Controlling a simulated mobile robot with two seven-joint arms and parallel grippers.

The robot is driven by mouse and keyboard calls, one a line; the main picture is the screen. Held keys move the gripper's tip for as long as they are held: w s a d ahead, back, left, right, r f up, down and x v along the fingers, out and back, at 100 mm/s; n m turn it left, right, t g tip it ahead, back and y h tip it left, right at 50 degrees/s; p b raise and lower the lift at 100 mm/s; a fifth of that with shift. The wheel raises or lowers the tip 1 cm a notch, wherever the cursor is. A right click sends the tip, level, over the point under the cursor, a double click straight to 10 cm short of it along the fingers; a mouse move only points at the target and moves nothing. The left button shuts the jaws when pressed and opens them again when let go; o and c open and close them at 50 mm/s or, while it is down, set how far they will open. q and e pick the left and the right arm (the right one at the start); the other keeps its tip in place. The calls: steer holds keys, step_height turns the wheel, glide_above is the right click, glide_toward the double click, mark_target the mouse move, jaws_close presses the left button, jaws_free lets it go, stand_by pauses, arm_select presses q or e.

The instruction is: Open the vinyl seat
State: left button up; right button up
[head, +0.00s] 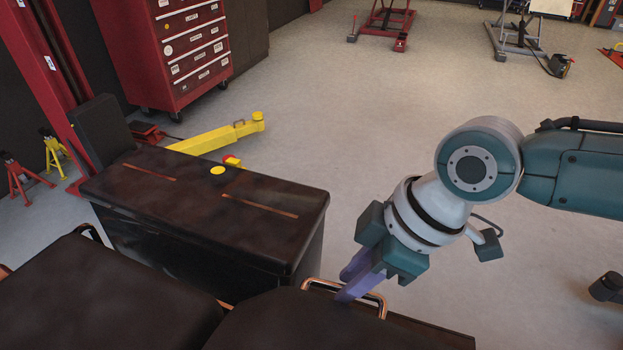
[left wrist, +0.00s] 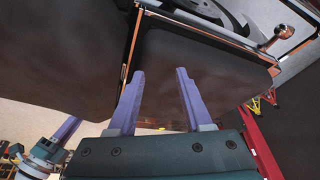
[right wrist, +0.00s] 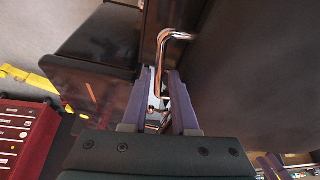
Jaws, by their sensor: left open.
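Dark brown, leather-like padded panels fill the bottom of the head view; I take the right one (head: 300,328), with a copper handle (head: 318,283) at its far edge, as the vinyl seat. My right gripper (head: 345,285) is at this handle, its purple fingers pointing down. In the right wrist view the handle (right wrist: 177,36) runs down between the fingertips (right wrist: 160,75); whether they press on it is unclear. My left gripper (left wrist: 158,72) is open and empty, facing a dark panel with a copper edge (left wrist: 196,66); it is outside the head view.
A dark box with copper strips (head: 228,207) stands just beyond the panels. Behind it are a yellow lift arm (head: 215,138), a red tool cabinet (head: 185,62), a red post (head: 45,80) and jack stands (head: 52,150).

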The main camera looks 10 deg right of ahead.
steer(key=shift+a+f, duration=0.1)
steer(key=shift+f, duration=0.15)
jaws_close()
stand_by(1.4)
